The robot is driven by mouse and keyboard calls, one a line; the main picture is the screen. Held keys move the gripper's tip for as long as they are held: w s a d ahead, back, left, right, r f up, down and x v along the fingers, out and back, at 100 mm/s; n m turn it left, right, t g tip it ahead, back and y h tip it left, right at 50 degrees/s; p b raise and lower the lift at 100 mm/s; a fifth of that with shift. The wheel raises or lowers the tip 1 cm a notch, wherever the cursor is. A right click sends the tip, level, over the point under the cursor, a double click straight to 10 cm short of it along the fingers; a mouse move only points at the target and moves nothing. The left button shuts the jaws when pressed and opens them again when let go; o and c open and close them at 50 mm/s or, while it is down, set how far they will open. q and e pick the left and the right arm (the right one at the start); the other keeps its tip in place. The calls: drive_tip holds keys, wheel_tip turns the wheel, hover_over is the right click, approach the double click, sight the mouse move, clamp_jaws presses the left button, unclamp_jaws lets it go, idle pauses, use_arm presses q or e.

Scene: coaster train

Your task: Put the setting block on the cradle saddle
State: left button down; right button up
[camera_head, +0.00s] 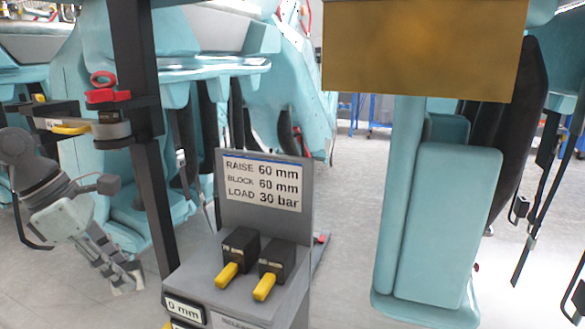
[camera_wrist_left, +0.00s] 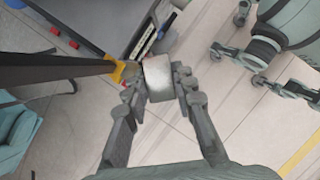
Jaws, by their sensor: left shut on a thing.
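My left gripper (camera_head: 118,272) hangs low at the left of the head view, above the floor, with its fingers pointing down. I cannot pick out the cradle saddle for certain in either view. My right gripper is not in view.
A grey console (camera_head: 240,270) with two yellow-handled levers and a sign (camera_head: 262,184) reading RAISE 60 mm, BLOCK 60 mm, LOAD 30 bar stands in the middle. A dark post (camera_head: 140,120) rises left of it. Teal seats (camera_head: 440,220) are at the right. A yellow part (camera_wrist_left: 118,72) lies close to the block.

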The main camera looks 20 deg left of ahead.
use_arm(q)
drive_tip(key=w+d+r+m+g+y, duration=0.2)
drive_tip(key=w+d+m, duration=0.1)
drive_tip(key=d+m, duration=0.55)
drive_tip(key=w+d+r+m+g+y+p, duration=0.1)
drive_tip(key=w+d+m+g, duration=0.3)
drive_tip(key=m, duration=0.7)
drive_tip(key=w+d+r+m+g+y, duration=0.1)
drive_tip(key=d+r+m+y, duration=0.1)
drive_tip(key=d+m, duration=0.7)
drive_tip(key=f, duration=0.3)
drive_tip(key=f+n+h, duration=0.1)
drive_tip(key=f, duration=0.1)
drive_tip(key=a+f+n, duration=0.1)
drive_tip(key=f, duration=0.2)
drive_tip(key=shift+s+f+g+h, duration=0.15)
drive_tip(key=shift+f+g+h, duration=0.15)
drive_tip(key=shift+f, duration=0.05)
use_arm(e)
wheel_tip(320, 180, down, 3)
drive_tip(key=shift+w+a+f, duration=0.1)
